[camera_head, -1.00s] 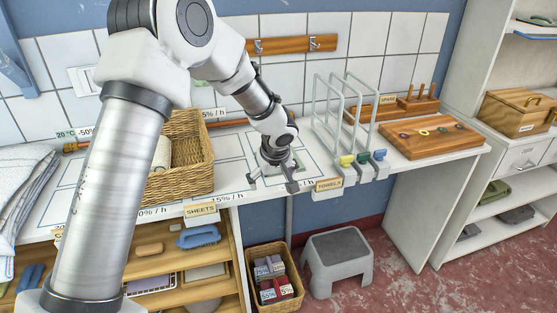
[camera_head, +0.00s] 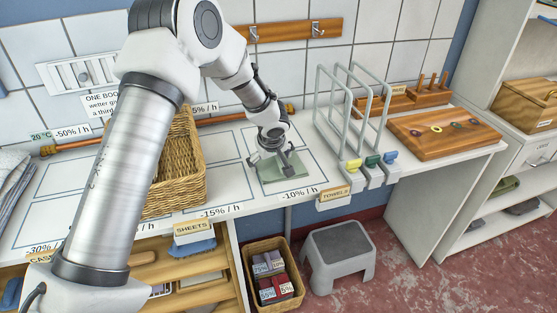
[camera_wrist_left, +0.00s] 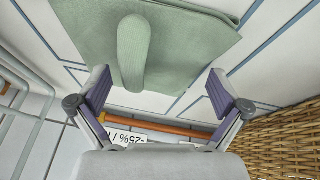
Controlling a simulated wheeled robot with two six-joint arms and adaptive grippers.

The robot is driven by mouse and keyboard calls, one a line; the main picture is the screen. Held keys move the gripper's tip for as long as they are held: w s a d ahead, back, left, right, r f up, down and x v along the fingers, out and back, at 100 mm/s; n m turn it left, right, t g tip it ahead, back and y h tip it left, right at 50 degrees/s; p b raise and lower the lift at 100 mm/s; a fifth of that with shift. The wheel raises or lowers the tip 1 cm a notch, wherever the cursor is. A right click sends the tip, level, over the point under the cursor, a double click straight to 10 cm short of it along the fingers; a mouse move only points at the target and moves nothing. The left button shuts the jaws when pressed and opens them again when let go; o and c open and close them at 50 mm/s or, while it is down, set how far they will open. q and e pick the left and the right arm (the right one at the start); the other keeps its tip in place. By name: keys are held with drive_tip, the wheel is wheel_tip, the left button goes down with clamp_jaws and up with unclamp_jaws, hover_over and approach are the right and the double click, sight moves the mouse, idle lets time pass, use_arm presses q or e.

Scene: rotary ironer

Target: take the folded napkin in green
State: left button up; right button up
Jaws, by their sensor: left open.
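The folded green napkin (camera_head: 278,177) lies flat on the white worktop, in a marked outline by the "-10% / h" label. In the left wrist view the napkin (camera_wrist_left: 82,38) has a rounded, pale green raised ridge (camera_wrist_left: 132,55) along its middle. My left gripper (camera_head: 271,165) is over the napkin, pointing down, and partly hides it. In the left wrist view its two fingers (camera_wrist_left: 160,88) are spread wide, with nothing between them, on either side of the ridge's line. I cannot tell the height left above the napkin. My right gripper is not in view.
A wicker basket (camera_head: 188,165) stands left of the gripper. Wire dividers (camera_head: 345,110) with coloured clips stand to the right, beyond them a wooden board (camera_head: 443,133). A copper pipe (camera_head: 225,119) runs along the wall behind. A grey stool (camera_head: 338,252) is below.

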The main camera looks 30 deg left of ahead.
use_arm(q)
drive_tip(key=shift+s+d+r, duration=0.15)
drive_tip(key=shift+r, duration=0.05)
drive_tip(key=shift+s+d+r, duration=0.1)
drive_tip(key=shift+s, duration=0.05)
drive_tip(key=c, duration=0.8)
drive_tip(key=shift+c, duration=0.2)
